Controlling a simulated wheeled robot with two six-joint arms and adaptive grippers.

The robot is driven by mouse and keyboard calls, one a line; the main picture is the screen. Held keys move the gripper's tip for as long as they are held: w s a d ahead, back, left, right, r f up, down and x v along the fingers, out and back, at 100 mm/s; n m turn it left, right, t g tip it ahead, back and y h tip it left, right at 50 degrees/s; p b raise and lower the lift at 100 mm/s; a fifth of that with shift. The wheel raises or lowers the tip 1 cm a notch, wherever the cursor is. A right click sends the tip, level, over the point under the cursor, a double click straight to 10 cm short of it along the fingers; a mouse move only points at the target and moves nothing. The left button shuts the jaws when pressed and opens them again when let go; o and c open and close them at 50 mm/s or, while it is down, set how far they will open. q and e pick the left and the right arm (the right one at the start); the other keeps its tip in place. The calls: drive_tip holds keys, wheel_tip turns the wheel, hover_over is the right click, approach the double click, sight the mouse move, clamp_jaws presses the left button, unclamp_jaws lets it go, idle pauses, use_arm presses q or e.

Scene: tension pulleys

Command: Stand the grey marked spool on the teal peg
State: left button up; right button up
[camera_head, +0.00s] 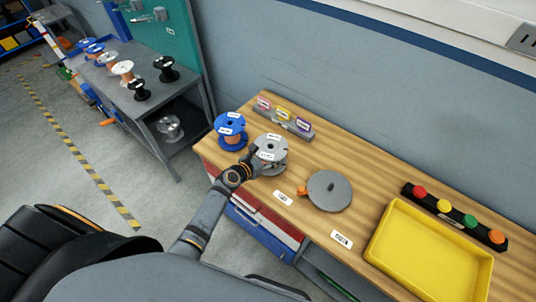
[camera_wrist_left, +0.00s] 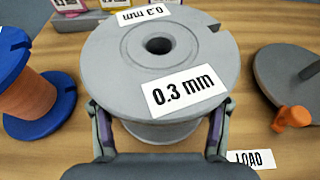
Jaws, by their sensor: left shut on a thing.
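The grey spool (camera_head: 269,152), marked 0.3 mm, stands upright on the wooden bench. In the left wrist view the grey spool (camera_wrist_left: 160,62) fills the middle, with its centre hole and two labels facing up. My left gripper (camera_head: 255,163) is shut on this spool, with one finger on each side below the top flange. The fingertips are partly hidden under the flange. I cannot make out a teal peg. A grey round plate (camera_head: 328,195) with a short dark upright post and an orange knob lies to the right of the spool. My right gripper is not in view.
A blue spool (camera_head: 230,124) with copper wire stands close to the left of the grey one. A rack with coloured labels (camera_head: 284,118) is behind. A yellow tray (camera_head: 432,250) and a coloured button strip (camera_head: 455,215) are at the right. A side table (camera_head: 112,80) holds several spools.

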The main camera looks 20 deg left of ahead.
use_arm(q)
drive_tip(key=shift+f+b, duration=0.75)
drive_tip(key=shift+f, duration=0.05)
drive_tip(key=shift+s+f, duration=0.2)
drive_tip(key=shift+f, duration=0.05)
drive_tip(key=o, duration=1.8)
drive_tip(key=shift+w, duration=0.1)
drive_tip(key=shift+o, duration=0.2)
